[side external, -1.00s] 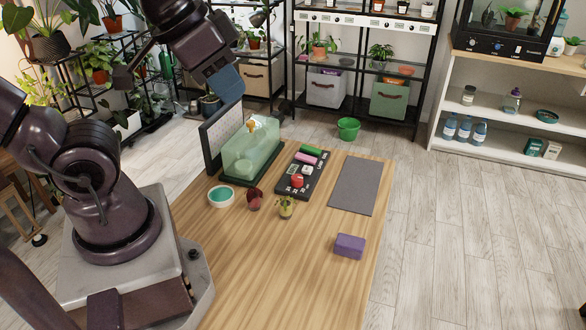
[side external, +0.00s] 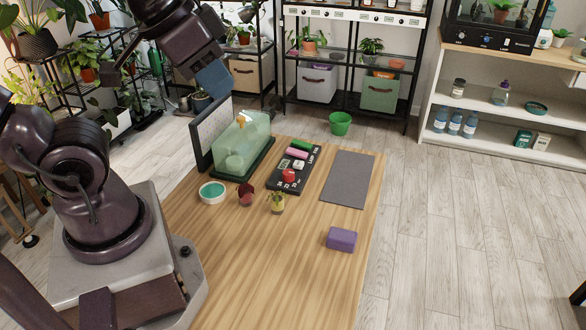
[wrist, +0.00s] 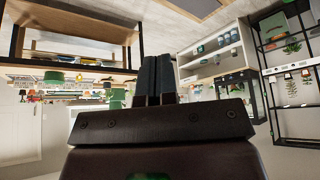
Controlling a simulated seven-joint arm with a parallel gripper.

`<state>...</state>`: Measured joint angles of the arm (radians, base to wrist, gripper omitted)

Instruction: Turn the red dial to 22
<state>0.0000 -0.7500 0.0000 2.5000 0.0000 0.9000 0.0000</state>
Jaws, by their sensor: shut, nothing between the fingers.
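The red dial (side external: 289,175) sits near the front end of a black control panel (side external: 277,184) on the wooden table. White markings lie near the dial, too small to read, so its setting cannot be told. A white knob, a pink block (side external: 296,153) and a green block (side external: 302,144) are farther back on the panel. My gripper (side external: 217,84) is high above the table's back left, up and left of the dial and well apart from it. In the wrist view its two dark fingers (wrist: 155,80) are together and empty. The dial is not visible in the wrist view.
A greenish clear case (side external: 243,150) stands left of the panel, beside an upright board (side external: 208,131). A teal-topped bowl (side external: 212,193), a dark red pot (side external: 246,194) and a small plant pot (side external: 278,203) stand in front. A grey mat (side external: 347,180) and purple block (side external: 341,239) lie right.

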